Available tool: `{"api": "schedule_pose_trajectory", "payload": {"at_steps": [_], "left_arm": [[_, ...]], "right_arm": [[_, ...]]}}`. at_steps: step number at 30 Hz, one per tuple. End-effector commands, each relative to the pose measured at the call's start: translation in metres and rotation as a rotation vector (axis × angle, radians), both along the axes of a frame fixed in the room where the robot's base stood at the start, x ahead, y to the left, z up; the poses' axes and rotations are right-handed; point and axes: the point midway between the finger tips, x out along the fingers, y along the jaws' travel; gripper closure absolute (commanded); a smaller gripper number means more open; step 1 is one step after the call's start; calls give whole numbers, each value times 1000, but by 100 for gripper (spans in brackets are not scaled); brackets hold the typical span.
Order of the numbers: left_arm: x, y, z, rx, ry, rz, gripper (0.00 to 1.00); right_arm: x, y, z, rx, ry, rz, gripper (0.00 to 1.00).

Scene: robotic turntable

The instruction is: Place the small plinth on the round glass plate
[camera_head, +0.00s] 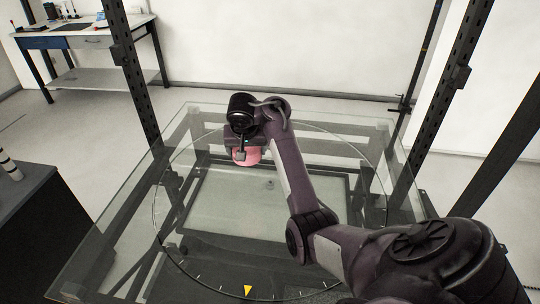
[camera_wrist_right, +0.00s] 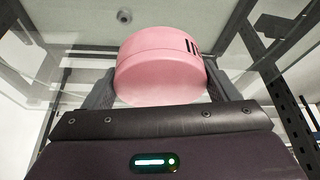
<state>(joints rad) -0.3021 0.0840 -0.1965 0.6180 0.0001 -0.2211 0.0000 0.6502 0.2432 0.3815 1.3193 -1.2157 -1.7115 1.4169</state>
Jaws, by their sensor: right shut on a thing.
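The small plinth (camera_wrist_right: 160,68) is a pink, short cylinder with dark marks on its side. My right gripper (camera_wrist_right: 160,85) is shut on it, one finger on each side. In the head view the plinth (camera_head: 247,157) shows in part below my right gripper (camera_head: 243,154), over the far left part of the round glass plate. The round glass plate (camera_head: 225,215) is clear, with a thin circular rim and tick marks, set in a glass tabletop. I cannot tell whether the plinth touches the glass. My left gripper is not in view.
Dark upright posts (camera_head: 133,80) frame the glass table (camera_head: 100,235). A yellow triangle marker (camera_head: 248,290) lies at the plate's near edge. A dark cabinet (camera_head: 40,230) stands at the left. A workbench (camera_head: 85,35) stands at the back left. The plate's middle looks clear.

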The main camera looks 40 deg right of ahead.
Motion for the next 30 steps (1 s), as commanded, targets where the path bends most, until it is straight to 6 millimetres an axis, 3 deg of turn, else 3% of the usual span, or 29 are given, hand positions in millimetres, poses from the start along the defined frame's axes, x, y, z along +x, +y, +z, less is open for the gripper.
{"api": "schedule_pose_trajectory", "payload": {"at_steps": [1, 6, 13, 25, 30], "left_arm": [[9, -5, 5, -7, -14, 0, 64], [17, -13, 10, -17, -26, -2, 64], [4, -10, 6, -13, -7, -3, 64], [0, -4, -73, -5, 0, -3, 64], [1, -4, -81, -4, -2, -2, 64]], "right_arm": [[2, -23, 10, -5, 0, -40, 45], [1, -69, 24, -5, 3, -143, 45], [-3, -92, 26, -3, 4, -209, 45], [-4, -93, -70, -5, 5, -213, 45], [-4, -93, -105, -5, 7, -211, 45]]}}
